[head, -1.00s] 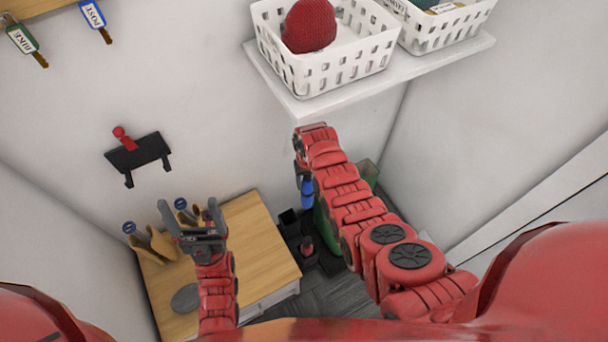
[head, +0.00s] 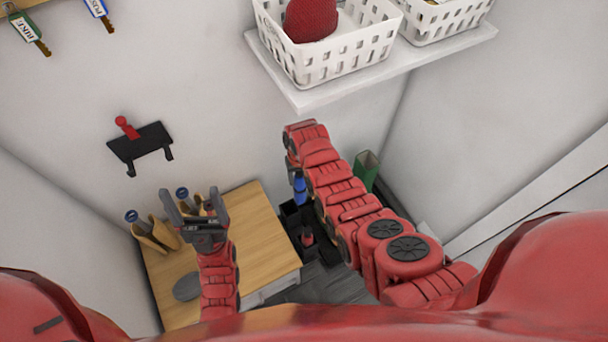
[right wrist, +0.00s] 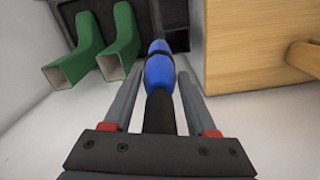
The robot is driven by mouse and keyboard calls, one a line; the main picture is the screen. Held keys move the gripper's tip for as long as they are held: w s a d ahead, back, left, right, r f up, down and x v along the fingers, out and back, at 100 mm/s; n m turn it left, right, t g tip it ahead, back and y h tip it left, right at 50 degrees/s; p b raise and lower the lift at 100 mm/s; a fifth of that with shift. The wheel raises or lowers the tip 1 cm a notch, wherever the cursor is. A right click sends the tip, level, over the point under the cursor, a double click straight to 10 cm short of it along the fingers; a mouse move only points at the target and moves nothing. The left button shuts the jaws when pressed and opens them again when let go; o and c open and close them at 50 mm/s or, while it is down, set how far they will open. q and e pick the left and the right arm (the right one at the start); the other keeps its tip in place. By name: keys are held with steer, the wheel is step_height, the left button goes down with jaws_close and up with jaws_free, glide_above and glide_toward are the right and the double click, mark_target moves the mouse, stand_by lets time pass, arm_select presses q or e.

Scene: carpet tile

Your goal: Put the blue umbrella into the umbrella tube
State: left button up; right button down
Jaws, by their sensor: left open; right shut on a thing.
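The blue umbrella (head: 300,190) hangs below my right gripper, mostly hidden by the arm in the head view. In the right wrist view my right gripper (right wrist: 158,98) is shut on its black handle, and the blue umbrella (right wrist: 157,70) points away toward the dark floor pieces. A black square tube (head: 290,215), seemingly the umbrella tube, stands on the floor just below the umbrella. I cannot tell whether the tip is inside it. A red-topped item (head: 307,235) stands close by. My left gripper (head: 192,208) is open and empty above the wooden cabinet.
Green boot-like shapes (right wrist: 85,60) stand on a dark tray beside the umbrella. The wooden cabinet (head: 255,235) is close on the left. A white shelf (head: 300,100) with baskets (head: 345,55) is above the right arm. A black wall rack (head: 140,145) hangs at left.

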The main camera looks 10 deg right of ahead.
steer(key=shift+s+a, duration=0.9)
steer(key=shift+a, duration=1.3)
step_height(320, 180, down, 15)
steer(key=b, duration=1.2)
steer(key=shift+b, duration=0.35)
steer(key=shift+d+f, duration=0.1)
steer(key=shift+f, duration=0.05)
steer(key=shift+c, duration=0.6)
jaws_free()
